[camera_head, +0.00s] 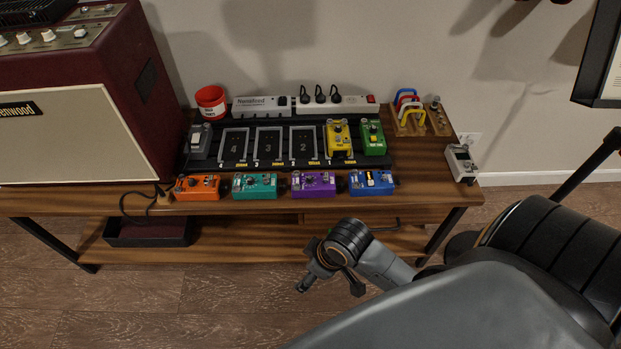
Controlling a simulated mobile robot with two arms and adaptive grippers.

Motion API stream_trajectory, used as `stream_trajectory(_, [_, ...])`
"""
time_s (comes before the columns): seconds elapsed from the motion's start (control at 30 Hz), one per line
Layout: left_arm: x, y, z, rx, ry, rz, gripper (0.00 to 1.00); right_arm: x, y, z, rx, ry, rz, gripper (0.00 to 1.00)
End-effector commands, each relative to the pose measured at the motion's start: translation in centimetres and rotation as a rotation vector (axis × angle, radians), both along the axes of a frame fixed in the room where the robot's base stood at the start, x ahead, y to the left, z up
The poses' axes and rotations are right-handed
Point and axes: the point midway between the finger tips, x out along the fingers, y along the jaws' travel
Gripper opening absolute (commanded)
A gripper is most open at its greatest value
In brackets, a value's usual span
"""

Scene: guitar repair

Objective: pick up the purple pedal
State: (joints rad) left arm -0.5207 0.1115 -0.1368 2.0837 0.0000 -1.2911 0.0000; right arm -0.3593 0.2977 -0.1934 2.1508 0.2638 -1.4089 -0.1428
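The purple pedal (314,184) sits on the front edge of the wooden table, between the teal pedal (255,186) on its left and the blue pedal (371,183) on its right. My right gripper (331,287) is in front of the table, below and apart from the purple pedal in the picture. Its two fingers are spread, and nothing shows between them. My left gripper is not in view.
An orange pedal (197,188) ends the front row. Behind stands a black pedalboard (228,165) with yellow (340,138) and green (370,138) pedals. A large amplifier (75,100) fills the left. A lower shelf (240,243) lies under the tabletop (428,185).

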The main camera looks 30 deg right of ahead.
Motion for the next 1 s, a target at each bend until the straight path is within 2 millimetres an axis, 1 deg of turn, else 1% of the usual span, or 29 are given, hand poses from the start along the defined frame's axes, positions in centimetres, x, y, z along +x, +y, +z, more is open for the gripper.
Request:
stream_trajectory(0.03, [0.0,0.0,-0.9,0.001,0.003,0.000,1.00,0.9,-0.1,0.3,-0.003,-0.010,0.061,0.85])
stream_trajectory(0.17, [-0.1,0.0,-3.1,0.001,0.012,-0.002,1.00,2.9,-0.4,1.3,0.002,-0.013,0.218,0.85])
stream_trajectory(0.2, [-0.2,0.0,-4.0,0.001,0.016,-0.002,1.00,3.5,-0.6,1.6,0.002,-0.012,0.266,0.85])
stream_trajectory(0.27, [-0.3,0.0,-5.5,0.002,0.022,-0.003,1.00,4.6,-1.4,1.9,-0.001,-0.010,0.334,0.85])
stream_trajectory(0.37, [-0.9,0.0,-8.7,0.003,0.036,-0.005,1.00,6.9,-3.3,2.8,-0.006,-0.001,0.441,0.85])
stream_trajectory(0.4, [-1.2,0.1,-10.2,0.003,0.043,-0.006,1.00,8.0,-4.5,3.4,-0.010,0.002,0.479,0.85])
stream_trajectory(0.47, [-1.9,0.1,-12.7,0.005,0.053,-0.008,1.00,9.8,-6.8,4.5,-0.012,0.007,0.525,0.85])
stream_trajectory(0.5, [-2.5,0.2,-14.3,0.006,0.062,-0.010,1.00,11.1,-8.5,5.5,-0.010,0.009,0.546,0.85])
stream_trajectory(0.57, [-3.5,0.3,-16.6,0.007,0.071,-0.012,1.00,12.9,-11.1,7.3,-0.005,0.004,0.564,0.85])
stream_trajectory(0.6, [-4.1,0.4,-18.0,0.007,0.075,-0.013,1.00,14.0,-12.8,8.6,0.001,-0.002,0.567,0.85])
stream_trajectory(0.7, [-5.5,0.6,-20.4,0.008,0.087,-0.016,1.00,15.9,-16.0,11.4,0.015,-0.028,0.564,0.85])
stream_trajectory(0.8, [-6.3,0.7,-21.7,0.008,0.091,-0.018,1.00,16.8,-17.8,13.2,0.029,-0.047,0.555,0.85])
stream_trajectory(0.87, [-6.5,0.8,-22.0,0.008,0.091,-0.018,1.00,17.1,-18.2,13.6,0.035,-0.055,0.553,0.85])
stream_trajectory(0.93, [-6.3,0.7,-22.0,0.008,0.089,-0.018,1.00,17.3,-18.1,13.1,0.039,-0.058,0.552,0.85])
stream_trajectory(1.0, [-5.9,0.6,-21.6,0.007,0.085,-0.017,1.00,17.5,-17.7,12.0,0.041,-0.057,0.553,0.85])
